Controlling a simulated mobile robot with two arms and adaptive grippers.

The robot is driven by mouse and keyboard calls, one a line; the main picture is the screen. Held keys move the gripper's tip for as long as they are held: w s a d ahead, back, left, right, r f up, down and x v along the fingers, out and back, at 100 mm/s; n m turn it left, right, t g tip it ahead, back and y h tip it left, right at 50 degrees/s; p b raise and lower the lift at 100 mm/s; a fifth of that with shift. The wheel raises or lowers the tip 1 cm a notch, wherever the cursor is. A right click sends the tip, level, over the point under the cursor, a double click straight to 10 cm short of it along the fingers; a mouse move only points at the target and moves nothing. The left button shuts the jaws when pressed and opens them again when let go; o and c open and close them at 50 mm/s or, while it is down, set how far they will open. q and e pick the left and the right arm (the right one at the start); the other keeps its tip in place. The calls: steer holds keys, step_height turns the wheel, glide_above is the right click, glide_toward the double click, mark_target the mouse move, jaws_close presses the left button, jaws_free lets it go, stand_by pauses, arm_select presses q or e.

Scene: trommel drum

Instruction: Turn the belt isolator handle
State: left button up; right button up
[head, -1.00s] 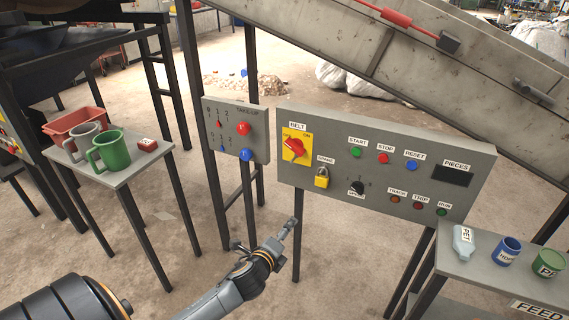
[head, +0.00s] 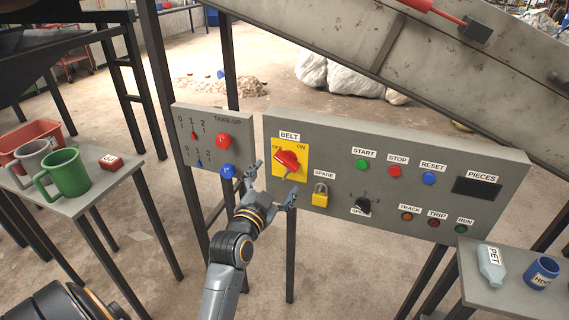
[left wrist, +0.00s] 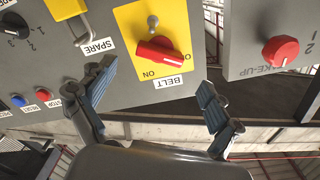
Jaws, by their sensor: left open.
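The belt isolator is a red handle (head: 288,160) on a yellow plate (head: 279,172), under the BELT label on the grey control panel. OFF and ON are printed at the plate's upper corners. My left gripper (head: 272,183) is open and empty, with its fingers spread in front of the plate's lower part. In the left wrist view the panel shows upside down. There the handle (left wrist: 160,50) lies beyond the open left gripper (left wrist: 155,98), roughly between its finger lines and apart from them. My right gripper is not in view.
A yellow padlock (head: 320,195) hangs right of the isolator. Push buttons and a black selector (head: 363,205) sit further right. The take-up panel (head: 212,150) with red and blue knobs is close on the left. Side tables hold mugs and containers.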

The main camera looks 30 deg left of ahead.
mark_target(285, 164)
arm_select(q)
steer(key=x, duration=0.5)
steer(key=shift+w+a, duration=0.15)
steer(key=shift+w, duration=0.6)
steer(key=shift+c, duration=0.2)
steer(key=c, duration=1.1)
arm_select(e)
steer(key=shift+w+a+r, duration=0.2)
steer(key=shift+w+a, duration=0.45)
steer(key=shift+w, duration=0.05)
